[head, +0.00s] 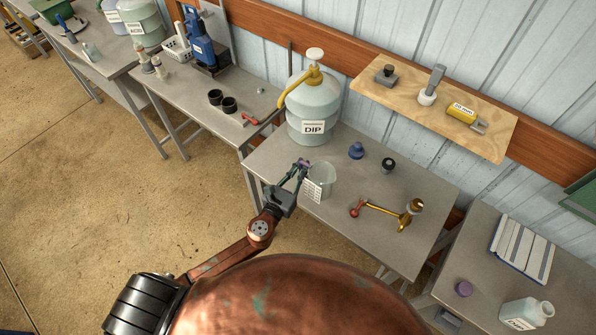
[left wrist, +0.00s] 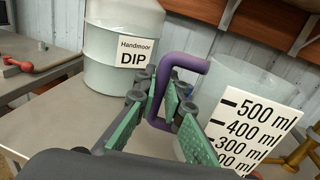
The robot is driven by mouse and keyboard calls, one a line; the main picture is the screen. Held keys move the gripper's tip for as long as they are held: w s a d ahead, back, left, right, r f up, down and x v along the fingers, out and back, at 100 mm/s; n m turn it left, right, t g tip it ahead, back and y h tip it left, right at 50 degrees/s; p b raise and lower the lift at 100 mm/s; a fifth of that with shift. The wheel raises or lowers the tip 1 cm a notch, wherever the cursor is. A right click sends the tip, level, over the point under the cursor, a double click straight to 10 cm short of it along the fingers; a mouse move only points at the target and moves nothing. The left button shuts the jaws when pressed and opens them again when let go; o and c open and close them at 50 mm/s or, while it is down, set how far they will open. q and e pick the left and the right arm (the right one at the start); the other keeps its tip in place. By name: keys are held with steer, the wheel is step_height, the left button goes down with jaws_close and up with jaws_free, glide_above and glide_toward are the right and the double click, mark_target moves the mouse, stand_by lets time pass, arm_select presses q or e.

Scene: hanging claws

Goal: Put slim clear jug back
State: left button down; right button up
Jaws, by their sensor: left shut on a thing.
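The slim clear jug (head: 323,177) has a white scale label and a purple handle. In the head view it is upright at the front left of the middle table (head: 350,247); I cannot tell whether its base touches the top. My left gripper (head: 301,167) is shut on the jug's purple handle. In the left wrist view the handle (left wrist: 158,95) passes between the green finger pads, and the jug (left wrist: 236,84) with its ml scale is at the right. My right gripper is not in view.
A large DIP container (head: 314,108) with a yellow pump stands behind the jug. A wooden shelf (head: 400,100) is on the wall.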

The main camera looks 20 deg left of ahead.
arm_select(q)
steer(key=shift+w+a+f+b, duration=0.55)
steer(key=shift+w+f+b, duration=0.3)
steer(key=shift+f, duration=0.7)
steer(key=shift+w+a+f+b, duration=0.55)
steer(key=shift+w+f+b, duration=0.3)
steer(key=shift+f, duration=0.75)
steer(key=shift+w+a+f+b, duration=0.55)
steer(key=shift+w+f+b, duration=0.3)
steer(key=shift+f, duration=0.7)
steer(key=shift+s, duration=0.15)
steer(key=shift+f, duration=0.15)
steer(key=c, duration=2)
jaws_free()
steer(key=shift+c, duration=0.2)
